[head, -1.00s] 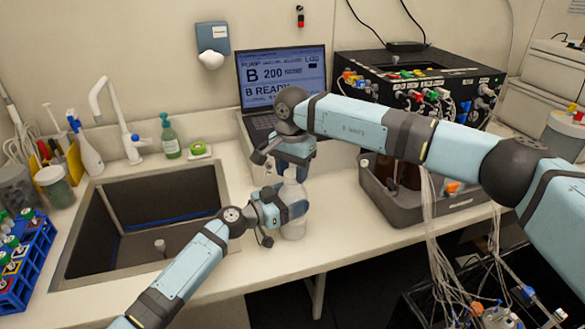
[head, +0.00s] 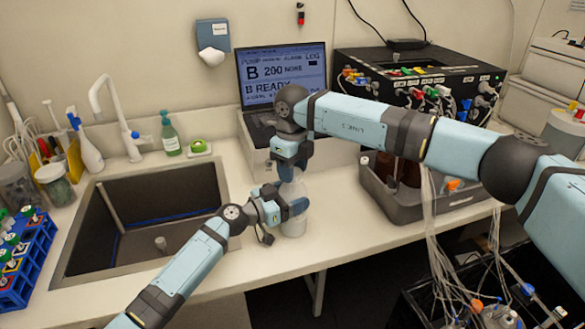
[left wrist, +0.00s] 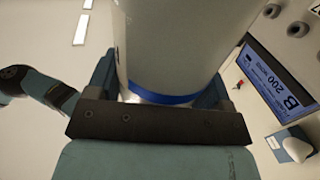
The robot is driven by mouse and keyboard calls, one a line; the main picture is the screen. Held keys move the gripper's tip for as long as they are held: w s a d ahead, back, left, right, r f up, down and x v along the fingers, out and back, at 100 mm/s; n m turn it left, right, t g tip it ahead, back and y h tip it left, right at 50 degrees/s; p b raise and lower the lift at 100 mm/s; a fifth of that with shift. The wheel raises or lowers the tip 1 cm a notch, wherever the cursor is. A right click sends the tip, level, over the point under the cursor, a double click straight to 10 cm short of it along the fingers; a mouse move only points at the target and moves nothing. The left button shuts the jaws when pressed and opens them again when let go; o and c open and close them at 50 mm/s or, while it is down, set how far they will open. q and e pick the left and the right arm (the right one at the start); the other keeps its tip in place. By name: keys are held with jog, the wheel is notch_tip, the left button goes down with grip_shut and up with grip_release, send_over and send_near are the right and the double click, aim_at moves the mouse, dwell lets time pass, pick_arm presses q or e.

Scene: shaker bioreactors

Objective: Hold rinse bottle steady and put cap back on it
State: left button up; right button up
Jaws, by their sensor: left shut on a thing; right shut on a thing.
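The rinse bottle (head: 294,222) is a pale, whitish bottle standing upright on the counter between the sink and the laptop. My left gripper (head: 284,211) is shut on the bottle's body from the left. In the left wrist view the bottle (left wrist: 165,45) fills the middle between the fingers, with a blue band low in the picture. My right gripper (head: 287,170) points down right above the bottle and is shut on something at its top. The cap is hidden by that gripper, so I cannot tell whether it is seated.
The sink (head: 150,215) is to the left, with a faucet (head: 120,120) and green soap bottle (head: 170,135) behind it. A laptop (head: 283,85) stands behind the grippers. A grey tray (head: 410,205) holding brown bottles is to the right. The counter's front edge is close.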

jog(key=m, duration=0.4)
jog(key=shift+m, duration=0.3)
jog(key=m, duration=0.8)
jog(key=shift+m, duration=0.4)
jog(key=m, duration=1)
jog(key=shift+m, duration=0.3)
jog(key=m, duration=0.4)
jog(key=shift+d, duration=0.1)
jog(key=m, duration=0.4)
jog(key=shift+m, duration=0.4)
jog(key=o, duration=0.9)
